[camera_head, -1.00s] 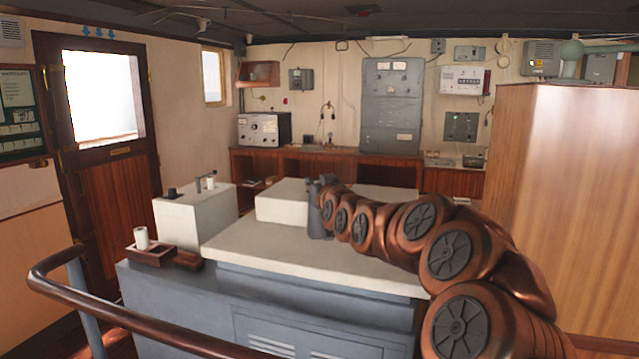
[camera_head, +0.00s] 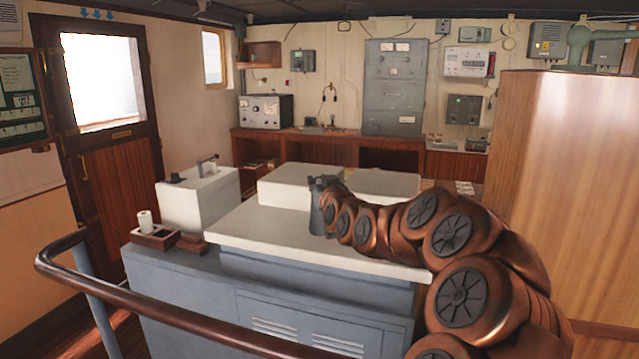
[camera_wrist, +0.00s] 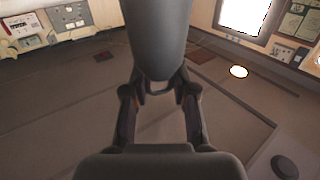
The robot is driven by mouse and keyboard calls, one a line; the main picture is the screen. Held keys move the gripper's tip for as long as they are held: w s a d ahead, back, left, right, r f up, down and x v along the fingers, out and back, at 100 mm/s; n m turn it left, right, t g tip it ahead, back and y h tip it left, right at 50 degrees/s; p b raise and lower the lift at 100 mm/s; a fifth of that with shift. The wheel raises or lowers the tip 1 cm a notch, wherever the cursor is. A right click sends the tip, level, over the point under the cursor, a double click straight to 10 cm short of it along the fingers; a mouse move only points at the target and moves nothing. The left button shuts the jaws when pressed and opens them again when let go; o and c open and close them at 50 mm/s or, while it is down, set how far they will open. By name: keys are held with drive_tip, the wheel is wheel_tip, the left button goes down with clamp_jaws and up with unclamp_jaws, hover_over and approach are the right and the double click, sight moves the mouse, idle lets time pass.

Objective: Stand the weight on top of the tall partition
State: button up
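The weight (camera_wrist: 158,38) looks like a smooth dark grey, tapered body at the top middle of the wrist view, between the two black fingers. Its upper end is cut off by the frame. My gripper (camera_wrist: 157,92) appears shut on it, though the fingertips are partly hidden behind it. In the head view, my gripper (camera_head: 318,205) is a small grey shape at the end of my copper arm, above the pale console top. Weight and gripper are hard to separate there. The tall wooden partition (camera_head: 590,190) stands at the right, its flat top edge well above the console and apart from my gripper.
The grey console (camera_head: 180,290) with white raised boxes fills the middle. A wooden tray (camera_head: 150,240) with a white cylinder sits at its left. A brown handrail (camera_head: 160,318) crosses the front. My arm bends between console and partition. The space above the console is clear.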

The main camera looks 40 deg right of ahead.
drive_tip(key=o, duration=0.5)
drive_tip(key=shift+c, duration=0.2)
drive_tip(key=shift+r, duration=0.1)
drive_tip(key=shift+r+p, duration=0.15)
drive_tip(key=shift+p, duration=0.2)
drive_tip(key=b+v, duration=0.5)
drive_tip(key=v, duration=0.7)
drive_tip(key=shift+f, duration=0.2)
